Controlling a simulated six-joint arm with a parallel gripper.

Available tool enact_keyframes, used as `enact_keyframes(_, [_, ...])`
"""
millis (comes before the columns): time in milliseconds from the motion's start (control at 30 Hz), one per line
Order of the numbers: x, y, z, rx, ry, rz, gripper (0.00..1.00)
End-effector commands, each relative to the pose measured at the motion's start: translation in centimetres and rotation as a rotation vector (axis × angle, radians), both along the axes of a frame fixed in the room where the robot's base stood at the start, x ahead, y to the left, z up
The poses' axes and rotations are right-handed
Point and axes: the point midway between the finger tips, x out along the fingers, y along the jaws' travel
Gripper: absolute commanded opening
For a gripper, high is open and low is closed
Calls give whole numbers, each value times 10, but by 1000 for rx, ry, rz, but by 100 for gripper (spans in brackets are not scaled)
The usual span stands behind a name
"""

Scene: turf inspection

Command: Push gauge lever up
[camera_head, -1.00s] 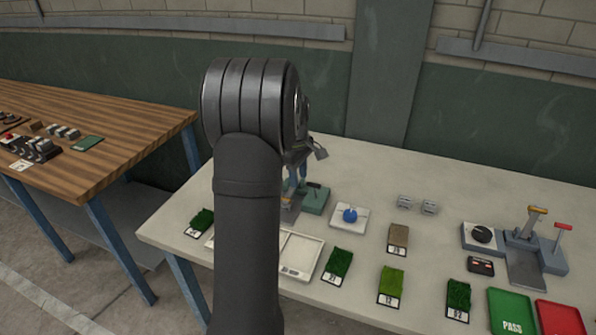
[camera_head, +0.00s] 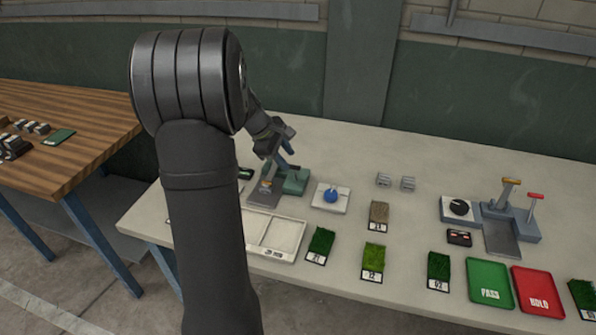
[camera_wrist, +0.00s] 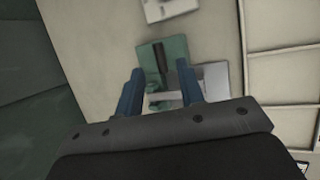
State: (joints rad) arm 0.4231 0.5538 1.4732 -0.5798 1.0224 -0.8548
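A green device (camera_head: 292,181) with a grey plate stands on the table, right by my gripper; I take it for the gauge. In the wrist view the green body (camera_wrist: 176,58) carries a dark lever-like bar (camera_wrist: 160,60), seen between my fingers. My gripper (camera_head: 285,150) is above the device in the head view. Its two blue fingers (camera_wrist: 159,72) are apart with nothing held between them. Contact with the lever cannot be told. The lever's tilt is unclear because my gripper partly covers the device.
A white plate with a blue knob (camera_head: 331,196) is right of the device. A white divided tray (camera_head: 273,236) and turf samples (camera_head: 321,243) lie in front. Farther right are a blue-grey station with orange and red handles (camera_head: 511,222), a green tray (camera_head: 490,285) and a red tray (camera_head: 538,292).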

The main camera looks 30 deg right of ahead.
Motion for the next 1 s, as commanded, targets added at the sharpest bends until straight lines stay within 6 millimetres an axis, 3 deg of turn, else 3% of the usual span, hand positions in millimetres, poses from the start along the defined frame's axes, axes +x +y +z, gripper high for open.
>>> enact_keyframes(200, [-3,-23,-41,1,3,-2,35])
enact_keyframes(400, [-4,-36,-64,1,2,-1,35])
enact_keyframes(800, [-4,-40,-71,-1,-1,0,35])
enact_keyframes(867, [-4,-40,-71,0,0,0,27])
enact_keyframes(1000, [-4,-40,-71,0,0,0,0])
